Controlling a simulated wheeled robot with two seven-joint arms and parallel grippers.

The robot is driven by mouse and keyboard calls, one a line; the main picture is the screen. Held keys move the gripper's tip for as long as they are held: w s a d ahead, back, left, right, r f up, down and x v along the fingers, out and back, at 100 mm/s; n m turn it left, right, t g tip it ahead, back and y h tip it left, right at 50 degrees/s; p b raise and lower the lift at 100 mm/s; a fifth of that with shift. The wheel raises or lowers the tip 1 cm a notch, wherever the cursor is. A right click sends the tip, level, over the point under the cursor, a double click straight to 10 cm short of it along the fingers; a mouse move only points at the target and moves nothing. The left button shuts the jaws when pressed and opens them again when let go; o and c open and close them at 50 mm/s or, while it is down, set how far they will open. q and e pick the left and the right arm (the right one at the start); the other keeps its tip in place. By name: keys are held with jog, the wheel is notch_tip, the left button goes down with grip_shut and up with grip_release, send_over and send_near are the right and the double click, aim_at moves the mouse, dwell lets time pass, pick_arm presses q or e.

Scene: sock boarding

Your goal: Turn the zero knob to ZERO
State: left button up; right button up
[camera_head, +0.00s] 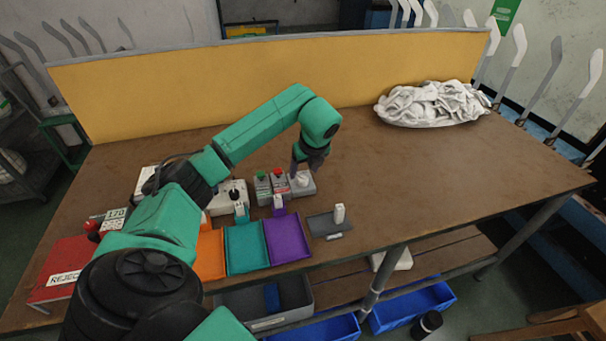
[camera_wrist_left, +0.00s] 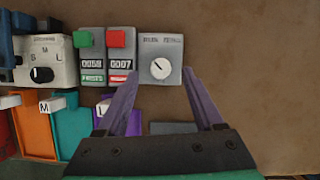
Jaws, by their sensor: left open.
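The zero knob (camera_wrist_left: 160,68) is a round white dial on a small grey box (camera_wrist_left: 172,46) with two faint labels along its top. Its dark pointer mark leans to the upper left; the label text is too blurred to read surely. In the head view the grey box (camera_head: 306,188) is partly covered by my left gripper (camera_head: 300,170), which hangs over it, pointing down. In the left wrist view my left gripper (camera_wrist_left: 160,74) is open and empty, its purple-grey fingers spread on either side of the box. My right gripper is not in view.
Two counters, with a green button (camera_wrist_left: 83,39) and a red button (camera_wrist_left: 116,37), stand directly left of the box. A white selector box (camera_wrist_left: 45,55) is farther left. Orange, teal and purple trays (camera_head: 287,238) lie in front. The table's right side is clear before the sock pile (camera_head: 432,104).

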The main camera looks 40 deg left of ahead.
aim_at(302, 178)
pick_arm(q)
jog(key=x, duration=0.3)
jog(key=shift+f, duration=0.35)
jog(key=shift+w+a+f, duration=0.1)
jog(key=shift+a+f, duration=0.05)
grip_shut()
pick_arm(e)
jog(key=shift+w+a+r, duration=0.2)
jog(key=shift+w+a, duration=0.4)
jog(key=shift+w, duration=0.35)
